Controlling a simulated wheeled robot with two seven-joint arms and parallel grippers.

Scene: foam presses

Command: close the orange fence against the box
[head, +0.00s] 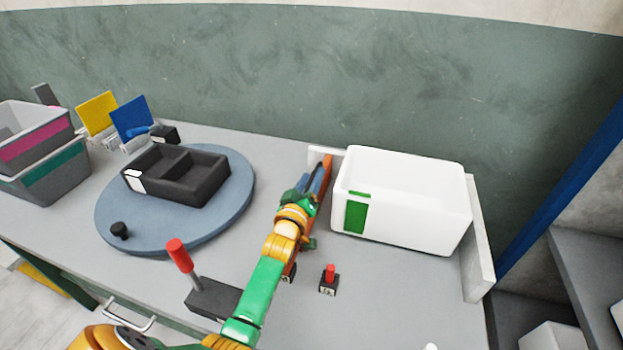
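The white box (400,205) with a green patch on its front stands on the right part of the grey table. The orange fence (327,164) is beside the box's left side; only its far end shows clearly, the rest is mostly behind my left arm. My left gripper (317,184) is at the fence, on the left of the box. Its fingers are small and partly hidden, so I cannot tell whether they are open or shut or whether they touch the fence. My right gripper is not in view.
A light upright wall (479,240) stands along the box's right side. A red-knobbed lever (180,256) and a small red switch (329,278) are in front. A blue turntable (230,207) with a black tray (190,190) is on the left, with grey bins (50,180) beyond.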

